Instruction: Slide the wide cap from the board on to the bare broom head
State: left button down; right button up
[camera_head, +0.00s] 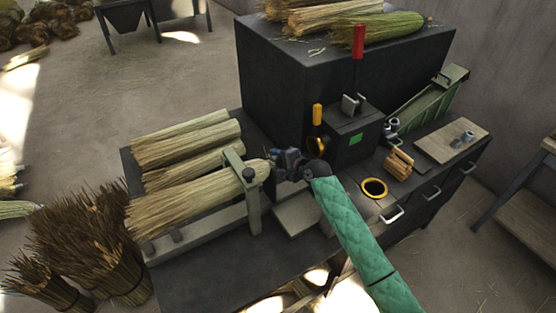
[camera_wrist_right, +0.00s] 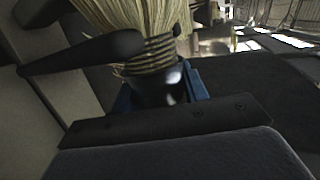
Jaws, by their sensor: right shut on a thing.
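The broom head (camera_head: 190,203) lies flat on the bench, its narrow end at the right, under a pale green clamp (camera_head: 253,205). My right gripper (camera_head: 277,164) is at that narrow end. In the right wrist view the blue fingers are shut on a dark, glossy cap (camera_wrist_right: 158,91). The cap is in line with the ringed neck (camera_wrist_right: 150,55) of the broom head and meets its end. How far it sits over the neck cannot be told. The board (camera_head: 435,149) at the right holds small metal caps (camera_head: 468,136). My left gripper is not in view.
Straw bundles (camera_head: 185,135) lie behind the broom head. A dark machine (camera_head: 355,135) with a red-handled lever (camera_head: 358,42) stands behind my right gripper. The bench front (camera_head: 205,270) is clear.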

jog(key=o, duration=1.1)
jog(key=shift+s+d, duration=0.3)
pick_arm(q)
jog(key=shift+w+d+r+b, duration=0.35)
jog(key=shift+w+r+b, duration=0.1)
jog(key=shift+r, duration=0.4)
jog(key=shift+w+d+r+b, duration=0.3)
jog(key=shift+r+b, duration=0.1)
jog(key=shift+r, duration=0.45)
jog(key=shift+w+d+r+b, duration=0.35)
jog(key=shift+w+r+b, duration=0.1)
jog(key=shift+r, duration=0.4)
pick_arm(e)
jog(key=v, duration=0.7)
